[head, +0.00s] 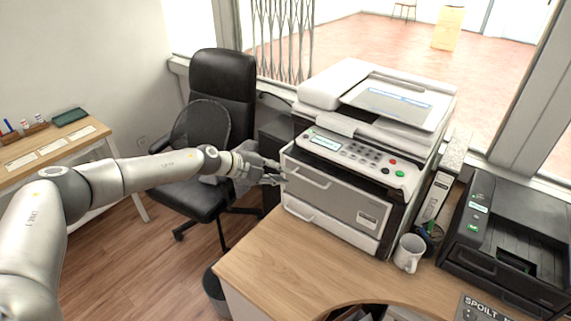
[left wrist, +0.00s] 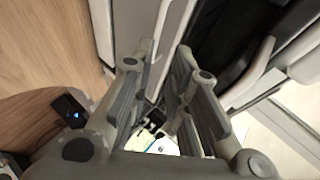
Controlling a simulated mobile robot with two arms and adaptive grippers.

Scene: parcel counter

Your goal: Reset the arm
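My left arm reaches in from the left of the head view. Its left gripper (head: 275,174) is at the left front edge of the printer (head: 335,197), close to the upper drawer's handle; I cannot tell whether it touches. In the left wrist view the two fingers of the left gripper (left wrist: 160,75) stand apart with nothing between them, beside pale panels. My right gripper is in neither view.
A black office chair (head: 222,90) stands behind my left forearm. The desk (head: 270,262) is bare in front of the printer. A white mug (head: 408,253) and a black printer (head: 515,235) are to the right. A side table (head: 50,149) is at left.

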